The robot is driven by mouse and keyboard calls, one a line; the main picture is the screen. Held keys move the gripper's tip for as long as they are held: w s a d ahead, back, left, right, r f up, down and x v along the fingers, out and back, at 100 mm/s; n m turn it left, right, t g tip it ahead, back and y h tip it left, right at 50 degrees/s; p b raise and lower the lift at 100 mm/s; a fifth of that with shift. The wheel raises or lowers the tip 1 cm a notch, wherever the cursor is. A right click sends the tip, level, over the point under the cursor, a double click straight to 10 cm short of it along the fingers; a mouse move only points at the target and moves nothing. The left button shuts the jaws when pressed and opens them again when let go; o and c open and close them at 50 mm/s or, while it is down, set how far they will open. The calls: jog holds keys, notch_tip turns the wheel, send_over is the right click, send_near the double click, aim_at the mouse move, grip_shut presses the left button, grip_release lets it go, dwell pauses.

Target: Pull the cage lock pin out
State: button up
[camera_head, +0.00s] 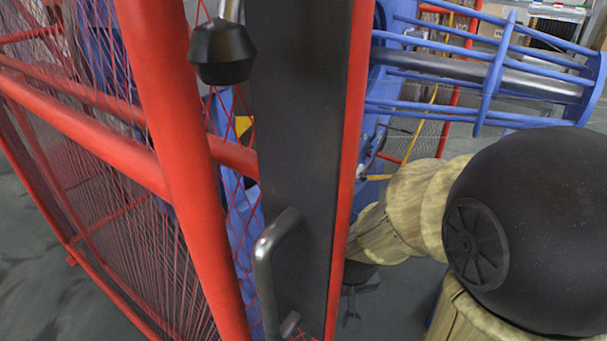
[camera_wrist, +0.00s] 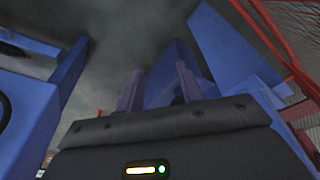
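I cannot make out the cage lock pin in either view. A blue cage of long rods and rings (camera_head: 490,75) lies at the upper right of the head view, around a grey shaft. In the wrist view my gripper (camera_wrist: 158,82) points away from the camera, its two grey fingers standing apart. Blue machine parts stand on both sides of it, a block on the left (camera_wrist: 40,115) and slanted plates on the right (camera_wrist: 225,55). I cannot tell whether anything lies between the fingers. In the head view my gripper is not clearly visible.
A red-framed mesh guard (camera_head: 185,180) fills the left of the head view. Grey floor shows at the lower left.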

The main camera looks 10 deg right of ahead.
jog(key=shift+s, duration=0.1)
jog(key=shift+o, duration=1.3)
jog(key=shift+d, duration=0.1)
jog(key=shift+o, duration=0.7)
jog(key=shift+w+d+r, duration=0.1)
jog(key=shift+w, duration=0.1)
jog(key=w+d+r+n+t+y+p, duration=0.2)
jog(key=w+d+r+t+p, duration=0.3)
jog(key=w, duration=0.4)
jog(key=w+d+r+n+t+y+p, duration=0.2)
jog(key=w+d+t+p, duration=0.15)
jog(key=w+d, duration=0.35)
jog(key=s+r+n+t+y+p, duration=0.1)
jog(key=s+r+n+y+p, duration=0.1)
jog(key=s+r+y, duration=0.3)
jog(key=y+p, duration=0.1)
jog(key=y, duration=0.2)
jog(key=shift+s+r+t+y, duration=0.2)
jog(key=shift+s+t+y, duration=0.1)
jog(key=shift+t+y, duration=0.1)
jog(key=shift+w+a, duration=0.1)
jog(key=shift+a, duration=0.1)
